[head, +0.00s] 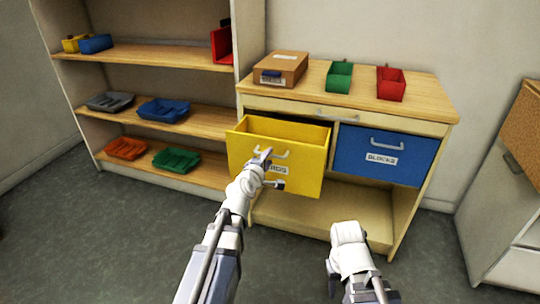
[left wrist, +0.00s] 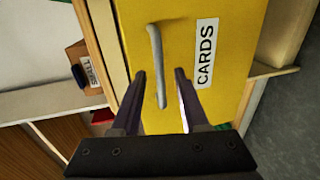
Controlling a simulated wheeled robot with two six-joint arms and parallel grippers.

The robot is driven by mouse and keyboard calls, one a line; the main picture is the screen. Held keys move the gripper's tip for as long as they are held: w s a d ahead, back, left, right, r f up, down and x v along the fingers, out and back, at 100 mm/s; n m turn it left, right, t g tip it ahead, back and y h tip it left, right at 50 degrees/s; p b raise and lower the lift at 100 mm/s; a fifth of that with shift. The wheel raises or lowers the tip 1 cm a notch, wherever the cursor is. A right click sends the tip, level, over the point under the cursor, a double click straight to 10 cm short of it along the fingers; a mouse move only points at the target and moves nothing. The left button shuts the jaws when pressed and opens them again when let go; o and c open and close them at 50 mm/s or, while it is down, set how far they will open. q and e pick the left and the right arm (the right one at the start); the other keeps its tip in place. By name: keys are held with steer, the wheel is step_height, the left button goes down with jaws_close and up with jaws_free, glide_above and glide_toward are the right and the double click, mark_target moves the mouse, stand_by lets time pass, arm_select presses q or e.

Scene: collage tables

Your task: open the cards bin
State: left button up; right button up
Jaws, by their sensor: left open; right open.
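The yellow cards bin (head: 307,172) sits in the left bay of the cabinet and is pulled out, its front tilted forward and its open top showing. Its pale bar handle (left wrist: 154,50) and CARDS label (left wrist: 206,54) show in the left wrist view. My left gripper (head: 271,171) is at the bin's front and partly covers the label in the head view. In the left wrist view my left gripper (left wrist: 161,74) is open, its fingers on either side of the handle's lower end; I cannot tell whether they touch it. My right gripper's fingers do not show, only my right arm.
A blue blocks bin (head: 378,153) is shut in the right bay. A shelf with coloured trays is at left. Floor (head: 110,240) in front is clear.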

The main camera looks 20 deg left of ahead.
arm_select(q)
steer(key=v, duration=0.5)
steer(key=shift+p, duration=0.35)
steer(key=s+d+f+m+g+h, duration=0.2)
steer(key=s+d+f+m+g, duration=0.2)
steer(key=d+f+m, duration=0.3)
steer(key=s+d+f+m+g+h, duration=0.2)
steer(key=s+d+f+m+g, duration=0.25)
steer(key=d, duration=0.45)
steer(key=s+f+m+g+y, duration=0.3)
steer(key=s+m+g, duration=0.15)
steer(key=s, duration=0.35)
steer(key=s+f+m+g+y, duration=0.3)
steer(key=s+m, duration=0.3)
steer(key=s, duration=0.2)
step_height(320, 180, up, 33)
steer(key=d+p, duration=0.1)
steer(key=p, duration=3.1)
steer(key=shift+w+f+n, duration=0.2)
steer(key=shift+n, duration=0.1)
